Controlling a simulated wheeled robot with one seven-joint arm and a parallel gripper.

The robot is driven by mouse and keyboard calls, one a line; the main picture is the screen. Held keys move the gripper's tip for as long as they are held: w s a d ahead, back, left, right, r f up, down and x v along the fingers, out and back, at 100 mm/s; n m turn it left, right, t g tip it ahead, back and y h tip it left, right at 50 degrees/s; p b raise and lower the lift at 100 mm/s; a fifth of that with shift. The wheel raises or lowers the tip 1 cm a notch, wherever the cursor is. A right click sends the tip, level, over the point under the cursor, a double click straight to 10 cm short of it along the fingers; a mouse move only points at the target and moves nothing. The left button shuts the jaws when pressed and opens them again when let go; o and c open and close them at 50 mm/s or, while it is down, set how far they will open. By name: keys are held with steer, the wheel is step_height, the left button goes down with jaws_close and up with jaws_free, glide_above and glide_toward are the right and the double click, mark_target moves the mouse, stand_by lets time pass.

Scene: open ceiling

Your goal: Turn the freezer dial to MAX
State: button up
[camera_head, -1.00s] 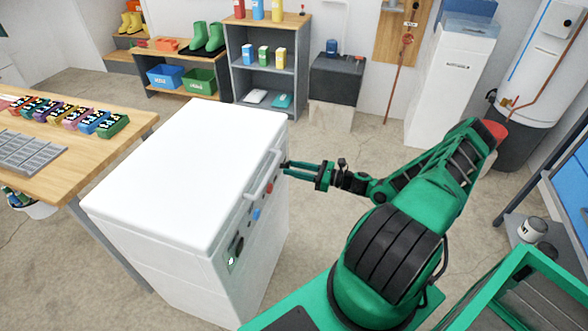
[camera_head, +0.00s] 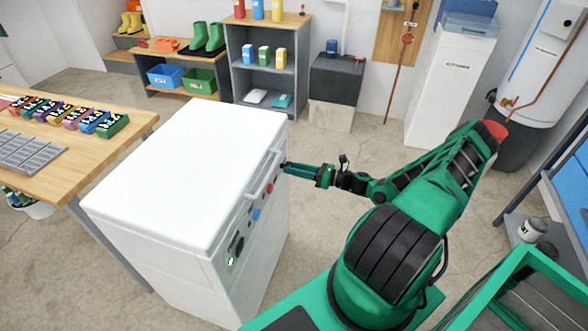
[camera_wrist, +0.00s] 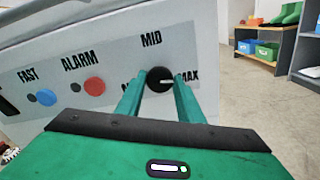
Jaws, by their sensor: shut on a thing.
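The white chest freezer (camera_head: 185,165) stands in the middle of the head view, its lid closed. Its front panel carries a black dial (camera_wrist: 159,80), with MID printed above it and MAX to its right. A white pointer mark on the dial points right, toward MAX. The label on the left is mostly hidden by a finger. My gripper (camera_head: 285,168) reaches the panel's far end from the right. In the wrist view, its two green fingers (camera_wrist: 160,88) are shut on the dial, one on each side. The dial is hidden in the head view.
A red ALARM button (camera_wrist: 94,87) and a blue FAST button (camera_wrist: 46,97) sit left of the dial. The lid handle (camera_head: 264,175) runs along the front edge near my gripper. A wooden workbench (camera_head: 95,155) stands left of the freezer. Floor behind my gripper is clear.

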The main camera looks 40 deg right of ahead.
steer(key=o, duration=0.9)
steer(key=shift+w+d, duration=0.15)
steer(key=shift+d, duration=0.2)
steer(key=shift+o, duration=0.7)
steer(key=shift+a, duration=0.15)
steer(key=v, duration=1)
steer(key=shift+s+d, duration=0.25)
steer(key=shift+s, duration=0.1)
